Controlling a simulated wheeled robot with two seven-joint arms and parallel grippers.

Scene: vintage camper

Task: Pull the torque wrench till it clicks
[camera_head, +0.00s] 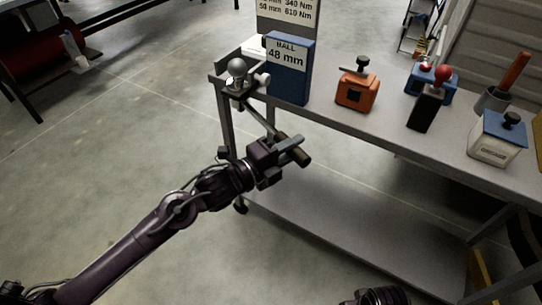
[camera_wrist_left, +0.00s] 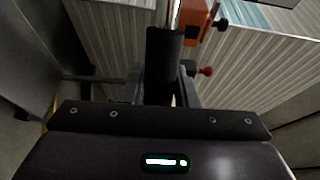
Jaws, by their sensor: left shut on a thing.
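The torque wrench (camera_head: 262,121) runs from a fixture with a grey tow ball (camera_head: 237,69) at the bench's left corner down toward the front right. Its dark grip end (camera_head: 304,159) sticks out past my left gripper (camera_head: 291,152). My left gripper is shut around the handle, in front of the bench edge. In the left wrist view the dark handle (camera_wrist_left: 163,62) stands upright between the two fingers (camera_wrist_left: 164,92). The wrench's far end at the ball is partly hidden by the fixture.
A lower shelf (camera_head: 340,225) lies beneath.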

